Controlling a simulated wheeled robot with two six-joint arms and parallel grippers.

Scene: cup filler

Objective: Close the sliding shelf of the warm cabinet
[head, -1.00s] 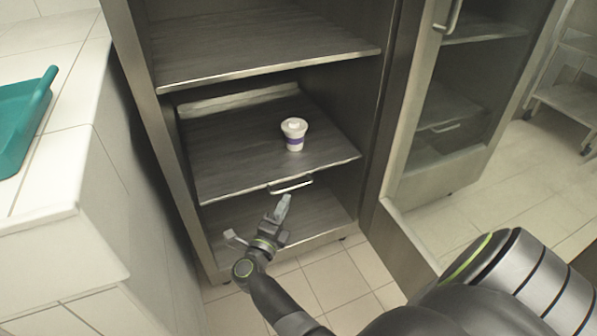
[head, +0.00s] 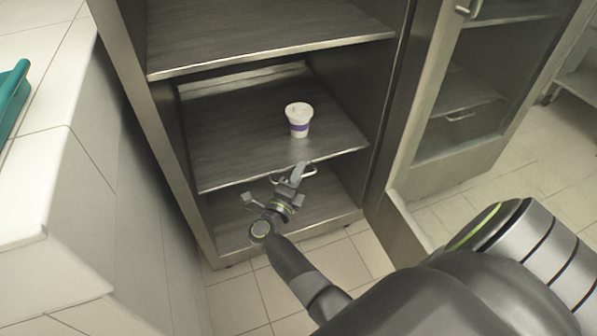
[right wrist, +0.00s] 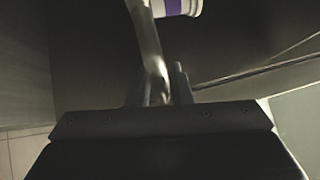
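The warm cabinet (head: 136,100) stands open in front of me. Its sliding shelf (head: 230,140) is the middle one, with a dark surface, a bright front edge and a metal handle (head: 309,171) on that edge. A white cup with a purple band (head: 299,118) stands upright on the shelf, and its lower part shows in the right wrist view (right wrist: 178,7). My right gripper (head: 275,187) is open, its fingers apart, with one finger overlapping the handle; contact is unclear. In the right wrist view a bar, apparently the handle (right wrist: 150,45), runs down to the gripper. My left gripper is not in view.
A fixed shelf (head: 260,40) is above and a lower shelf (head: 235,218) below. Tiled floor (head: 345,265) is clear in front.

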